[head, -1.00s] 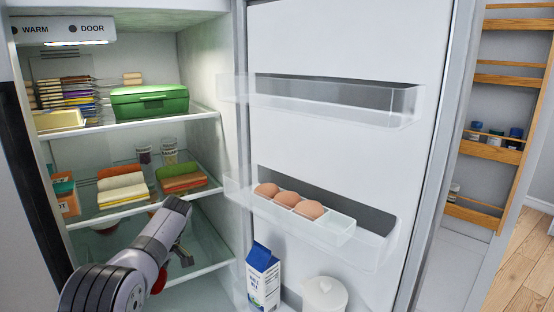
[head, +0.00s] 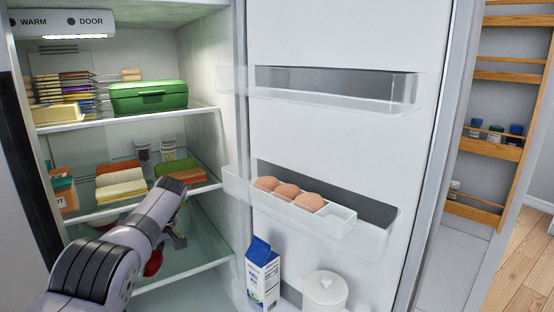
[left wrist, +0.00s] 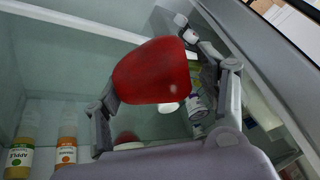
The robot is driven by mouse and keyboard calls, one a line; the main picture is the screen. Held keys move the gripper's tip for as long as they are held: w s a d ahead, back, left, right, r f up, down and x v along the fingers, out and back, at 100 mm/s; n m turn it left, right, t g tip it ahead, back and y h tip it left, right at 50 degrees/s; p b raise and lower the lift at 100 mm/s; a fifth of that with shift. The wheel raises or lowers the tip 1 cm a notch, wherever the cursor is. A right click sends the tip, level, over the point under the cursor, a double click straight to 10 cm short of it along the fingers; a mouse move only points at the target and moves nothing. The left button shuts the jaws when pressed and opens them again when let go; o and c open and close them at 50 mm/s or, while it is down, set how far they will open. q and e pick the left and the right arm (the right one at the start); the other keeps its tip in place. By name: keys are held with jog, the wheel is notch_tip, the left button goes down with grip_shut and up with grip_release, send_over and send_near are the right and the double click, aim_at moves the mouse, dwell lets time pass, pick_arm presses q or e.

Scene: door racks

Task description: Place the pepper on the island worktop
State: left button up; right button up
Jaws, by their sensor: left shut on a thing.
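A red pepper (left wrist: 153,72) is held between the fingers of my left gripper (left wrist: 165,105) in the left wrist view. In the head view only a small red part of the pepper (head: 153,263) shows below my left gripper (head: 172,243), the rest being hidden behind the gripper and arm. My left gripper is in front of the fridge's lower shelves, inside the open fridge or at its mouth. My right gripper is not in view. The island worktop does not show in either view.
The fridge door stands open to the right, with eggs (head: 288,195) in a clear bin (head: 372,237), a milk carton (head: 262,272) and a white lidded pot (head: 325,290). A green box (head: 149,96) sits on the upper shelf. Wooden door racks (head: 490,148) are at far right.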

aim_at(153, 258)
pick_arm(q)
jog(key=shift+w+r+b, duration=0.1)
jog(key=shift+r+b, duration=0.2)
jog(key=shift+b, duration=0.05)
jog(key=shift+w+d+r, duration=0.1)
jog(key=shift+w+r, duration=0.05)
jog(key=shift+r, duration=0.35)
jog(key=shift+d+r+m+b, duration=0.2)
jog(key=shift+r+m+b, duration=0.25)
jog(key=shift+m+b, duration=0.1)
jog(key=shift+d+r+m+t, duration=0.25)
jog(key=shift+d+r+t, duration=0.05)
jog(key=shift+s+d+r+m+t+b, duration=0.2)
jog(key=shift+s+d+r+m+b, duration=0.15)
jog(key=shift+d+b, duration=0.2)
jog(key=shift+s+d+r+m+t+b, duration=0.2)
jog(key=shift+s+d+r+m+b, duration=0.05)
jog(key=shift+d+r+m+b, duration=0.25)
jog(key=s+d+f+m+t+h+b, duration=0.1)
jog(key=s+d+f+m+b, duration=0.2)
jog(key=s, duration=0.8)
jog(key=s+d+f+m+t+h+b, duration=0.1)
jog(key=s+d+f+m+t+b, duration=0.1)
jog(key=s+d+f+m+b, duration=0.2)
jog(key=s+d+f+m, duration=0.3)
jog(key=s+d+f, duration=0.2)
jog(key=s, duration=0.3)
jog(key=shift+s+f+m+h, duration=0.25)
jog(key=shift+f+m+h, duration=0.15)
jog(key=shift+f, duration=0.3)
